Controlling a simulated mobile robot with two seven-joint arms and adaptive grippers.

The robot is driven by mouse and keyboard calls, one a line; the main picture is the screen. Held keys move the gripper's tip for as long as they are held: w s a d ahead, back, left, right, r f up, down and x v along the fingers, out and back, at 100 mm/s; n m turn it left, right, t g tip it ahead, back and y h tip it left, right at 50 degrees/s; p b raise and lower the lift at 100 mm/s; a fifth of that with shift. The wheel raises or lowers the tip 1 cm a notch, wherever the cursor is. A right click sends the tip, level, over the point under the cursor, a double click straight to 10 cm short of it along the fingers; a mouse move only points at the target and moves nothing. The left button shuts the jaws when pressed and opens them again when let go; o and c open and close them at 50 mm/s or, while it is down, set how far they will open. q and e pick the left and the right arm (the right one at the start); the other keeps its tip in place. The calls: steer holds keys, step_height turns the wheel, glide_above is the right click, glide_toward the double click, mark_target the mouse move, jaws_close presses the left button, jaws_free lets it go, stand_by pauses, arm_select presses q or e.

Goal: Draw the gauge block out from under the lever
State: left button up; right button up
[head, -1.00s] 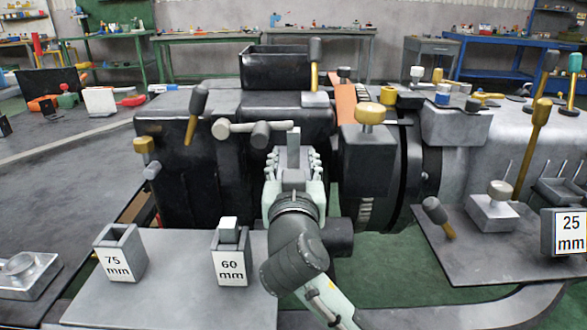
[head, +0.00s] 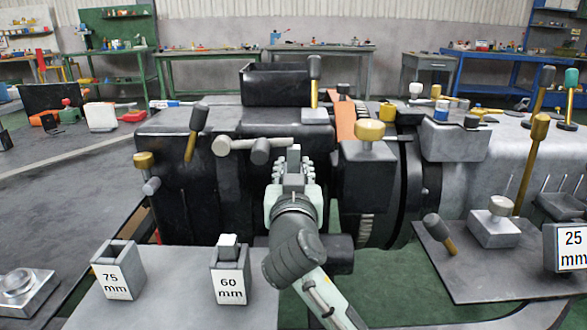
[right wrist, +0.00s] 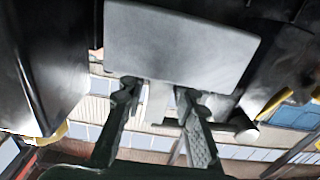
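The grey lever (head: 257,144) lies level across the front of the dark machine, with a rounded knob at its left end. A pale grey upright block (head: 293,158), seemingly the gauge block, stands below the lever's right end. My right gripper (head: 293,172) faces it, with a ridged finger on either side. In the right wrist view, the fingertips (right wrist: 158,91) are apart, with narrow gaps beside a pale piece (right wrist: 159,105) between them. A broad grey face (right wrist: 180,42) lies just beyond the tips; I cannot tell which part it is. My left gripper is not in view.
Open-topped holders marked 75 mm (head: 118,270) and 60 mm (head: 230,275) stand on a grey plate at front left; the 60 mm one holds a pale block. A 25 mm holder (head: 565,248) is at right. A brass-topped block (head: 369,160) sits close right of my gripper.

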mark_target(294, 171)
jaws_close()
steer(key=shift+s, duration=0.15)
steer(key=shift+s, duration=2.65)
steer(key=shift+s, duration=0.2)
steer(key=shift+r+p, duration=2.2)
steer(key=shift+r, duration=0.35)
steer(key=shift+f, duration=0.1)
